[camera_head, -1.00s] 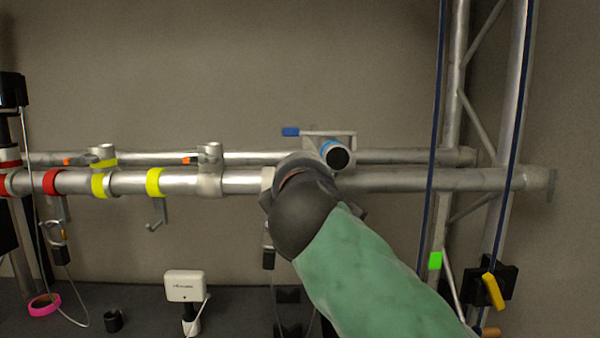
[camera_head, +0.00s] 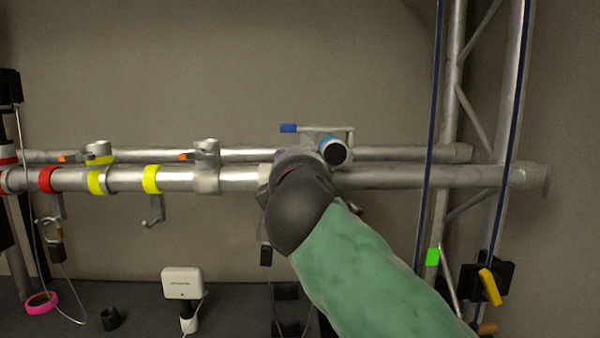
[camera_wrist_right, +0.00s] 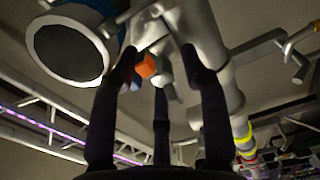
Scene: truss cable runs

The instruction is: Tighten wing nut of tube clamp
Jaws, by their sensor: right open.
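My right gripper (camera_wrist_right: 160,70) is open in the right wrist view, its dark fingers reaching up around a small orange piece (camera_wrist_right: 147,66), which looks like the wing nut of the tube clamp. The orange piece is close beside the left finger; I cannot tell whether they touch. Grey clamp parts (camera_wrist_right: 165,77) show between the fingers, beside the silver tube (camera_wrist_right: 215,60). In the head view my right arm's dark wrist covers this clamp and the fingers. Other clamps with orange tabs, one mid-tube (camera_head: 207,153) and one farther left (camera_head: 97,152), sit on the tubes. My left gripper is not in view.
A blue-rimmed cylinder with a dark face (camera_head: 333,151) is right above my wrist; it also fills the upper left of the wrist view (camera_wrist_right: 68,50). A blue-ended lever (camera_head: 289,128) is nearby. Blue cables (camera_head: 430,140) hang by the truss at right. The wall behind is bare.

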